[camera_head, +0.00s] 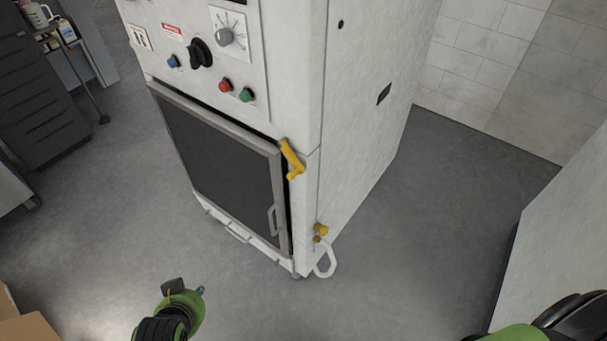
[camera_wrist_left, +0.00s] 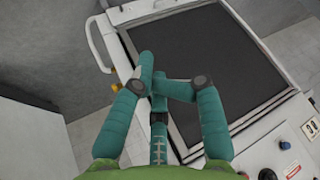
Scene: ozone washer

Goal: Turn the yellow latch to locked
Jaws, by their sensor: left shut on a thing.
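The yellow latch (camera_head: 291,160) sits at the upper right corner of the washer door (camera_head: 225,160), on the front edge of the white cabinet. Its lever slants down to the right, with a short knob at its lower end. My left gripper (camera_head: 200,291) is low in the head view, apart from the latch, with floor between them. In the left wrist view its teal fingers (camera_wrist_left: 155,82) are folded across each other in front of the dark door (camera_wrist_left: 225,60). They are shut, and what they close on is not visible.
The white washer (camera_head: 365,120) has knobs and buttons above the door. A brass fitting (camera_head: 320,229) and white loop (camera_head: 326,262) stick out low at its right corner. A dark drawer cabinet (camera_head: 40,100) stands left, a cardboard box (camera_head: 25,325) bottom left. Floor before the washer is clear.

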